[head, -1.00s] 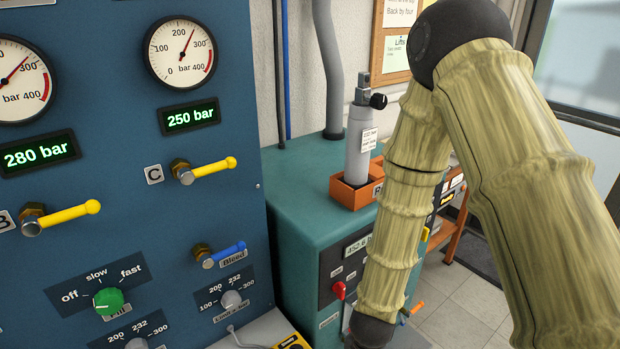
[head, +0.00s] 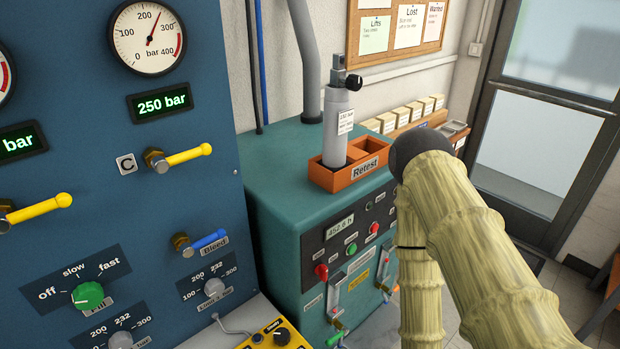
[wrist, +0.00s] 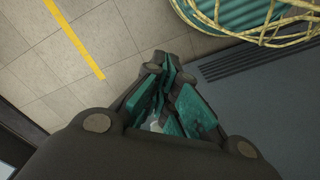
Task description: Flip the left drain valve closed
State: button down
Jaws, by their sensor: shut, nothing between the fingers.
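A teal machine (head: 270,190) stands right of the blue panel, its dark front carrying two pale upright fittings, left (head: 333,294) and right (head: 383,264). A small green-ended handle (head: 337,338) shows below the left fitting at the picture's bottom edge. An orange-tipped handle (head: 392,290) shows by the right one. Their labels are too small to read, so I cannot confirm which is the drain valve or its position. My gripper (wrist: 165,110), with teal finger pads, is shut and empty in the wrist view, above the floor; no valve shows there. The head view does not show it.
The blue panel (head: 90,220) with yellow levers, a blue bleed lever (head: 210,240) and knobs fills the left. An orange Retest box (head: 345,180) holding a grey cylinder (head: 336,125) sits on the machine. A yellow control box (head: 275,336) is low in front. Floor is open at right.

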jog(key=w+d+m+b, duration=0.1)
jog(key=w+m+b, duration=0.15)
jog(key=w, duration=0.55)
jog(key=m+y+b, duration=0.4)
jog(key=m+b, duration=0.3)
jog(key=m, duration=0.1)
send_near(336, 338)
jog(key=x, duration=0.4)
jog(key=w+x, duration=0.1)
jog(key=x, duration=0.2)
jog(key=shift+d+f, duration=0.1)
jog(key=shift+d, duration=0.2)
jog(key=shift+s+a+f+p, duration=0.1)
jog(key=shift+s+a+p, duration=0.2)
jog(key=shift+p, duration=0.15)
jog(key=shift+s+a+f, duration=0.1)
jog(key=shift+a+f, duration=0.05)
jog(key=shift+f, duration=0.15)
